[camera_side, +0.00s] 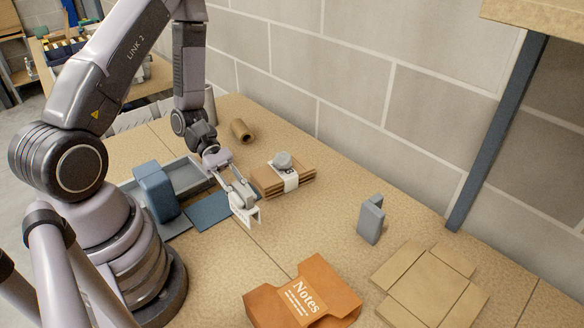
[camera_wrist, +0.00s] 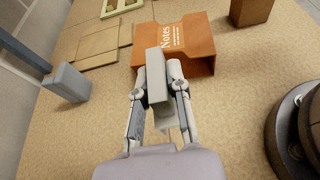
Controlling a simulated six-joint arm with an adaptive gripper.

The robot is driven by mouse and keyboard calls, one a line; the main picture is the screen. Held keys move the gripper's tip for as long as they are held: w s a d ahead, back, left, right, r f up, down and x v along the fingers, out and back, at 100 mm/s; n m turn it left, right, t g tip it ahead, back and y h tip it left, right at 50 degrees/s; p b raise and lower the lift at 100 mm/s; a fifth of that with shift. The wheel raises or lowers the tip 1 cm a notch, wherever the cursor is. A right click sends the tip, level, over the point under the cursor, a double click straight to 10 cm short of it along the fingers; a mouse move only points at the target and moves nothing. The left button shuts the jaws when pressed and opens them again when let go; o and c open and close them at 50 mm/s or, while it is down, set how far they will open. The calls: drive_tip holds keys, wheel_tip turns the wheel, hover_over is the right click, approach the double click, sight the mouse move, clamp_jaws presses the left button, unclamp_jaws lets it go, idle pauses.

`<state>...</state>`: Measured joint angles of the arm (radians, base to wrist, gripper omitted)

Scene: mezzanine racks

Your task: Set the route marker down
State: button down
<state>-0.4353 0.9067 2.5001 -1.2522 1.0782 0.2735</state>
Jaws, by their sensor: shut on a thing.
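My gripper (camera_side: 240,194) is low over the middle of the bench in the side view, shut on a small pale piece, apparently the route marker (camera_side: 246,215). In the wrist view the marker (camera_wrist: 157,60) is a plain light-grey block between the two fingers of my gripper (camera_wrist: 160,84). In the side view it looks white and angled, with its lower edge close to the bench top. I cannot tell whether it touches the bench. The fingers hide part of it.
A blue mat (camera_side: 209,210) and a blue block (camera_side: 157,192) lie left of my gripper. A banded brown stack (camera_side: 268,181) is close behind. An orange Notes folder (camera_side: 335,288), a blue-grey upright piece (camera_side: 369,222) and flat cardboard (camera_side: 424,288) stand apart, with bare bench between.

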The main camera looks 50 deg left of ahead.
drive_tip(key=w+d+f, duration=0.1)
drive_tip(key=w+f, duration=0.2)
drive_tip(key=w, duration=0.1)
drive_tip(key=w+d+f, duration=0.1)
drive_tip(key=w+f, duration=0.2)
drive_tip(key=w, duration=0.1)
drive_tip(key=w+d+f, duration=0.1)
drive_tip(key=w+f, duration=0.2)
drive_tip(key=w, duration=0.1)
drive_tip(key=shift+w+d+f, duration=0.15)
drive_tip(key=shift+w+d, duration=0.05)
drive_tip(key=shift+d, duration=0.2)
drive_tip(key=f, duration=0.3)
drive_tip(key=shift+w+f, duration=0.2)
drive_tip(key=shift+f, duration=0.05)
drive_tip(key=c, duration=0.9)
unclamp_jaws()
